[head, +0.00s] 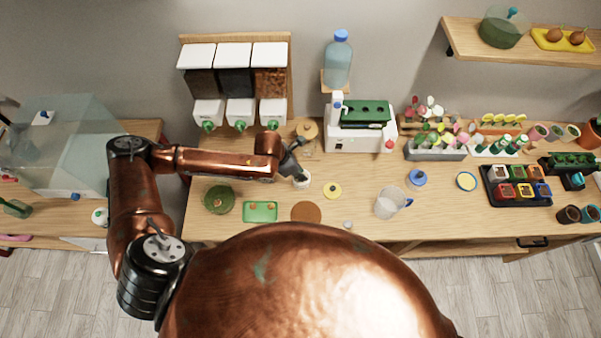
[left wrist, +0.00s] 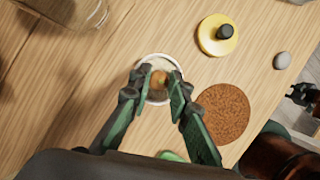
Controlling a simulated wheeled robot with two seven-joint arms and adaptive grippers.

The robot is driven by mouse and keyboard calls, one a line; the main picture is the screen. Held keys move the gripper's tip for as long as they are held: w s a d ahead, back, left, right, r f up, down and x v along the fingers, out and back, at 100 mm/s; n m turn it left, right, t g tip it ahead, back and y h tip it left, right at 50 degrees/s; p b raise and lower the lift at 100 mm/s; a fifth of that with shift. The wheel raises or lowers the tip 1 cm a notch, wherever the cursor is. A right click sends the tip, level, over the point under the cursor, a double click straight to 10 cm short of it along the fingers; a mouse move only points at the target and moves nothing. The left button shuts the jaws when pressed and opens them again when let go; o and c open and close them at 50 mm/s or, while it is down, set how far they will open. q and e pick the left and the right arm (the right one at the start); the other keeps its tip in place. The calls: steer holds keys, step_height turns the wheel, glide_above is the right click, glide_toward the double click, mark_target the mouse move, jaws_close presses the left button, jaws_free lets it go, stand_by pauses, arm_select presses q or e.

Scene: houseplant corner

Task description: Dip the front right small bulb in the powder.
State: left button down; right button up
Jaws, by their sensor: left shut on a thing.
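My left gripper (head: 294,165) is shut on a small orange-brown bulb (left wrist: 159,79), which shows between its fingertips (left wrist: 158,88) in the left wrist view. The bulb is over the mouth of a round white-rimmed pot (head: 302,183), which also shows in the left wrist view (left wrist: 149,58). The inside of the pot is pale; whether the bulb touches powder I cannot tell. Two more small bulbs (head: 254,207) lie on a green tray (head: 261,218) in front. My right gripper (left wrist: 305,95) shows small and dark at the right edge of the left wrist view; its jaws are unclear.
A yellow lid with a dark knob (head: 332,190), a brown round mat (head: 306,212) and a grey pebble (head: 347,224) lie near the pot. A glass jar (left wrist: 85,10) stands behind it. A clear jug (head: 388,203) stands to the right.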

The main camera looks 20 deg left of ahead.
arm_select(q)
steer(key=shift+f, duration=0.4)
stand_by(0.3)
steer(key=shift+f, duration=0.15)
stand_by(1.5)
step_height(320, 180, up, 7)
steer(key=p, duration=0.7)
stand_by(0.8)
step_height(320, 180, down, 7)
steer(key=b, duration=0.7)
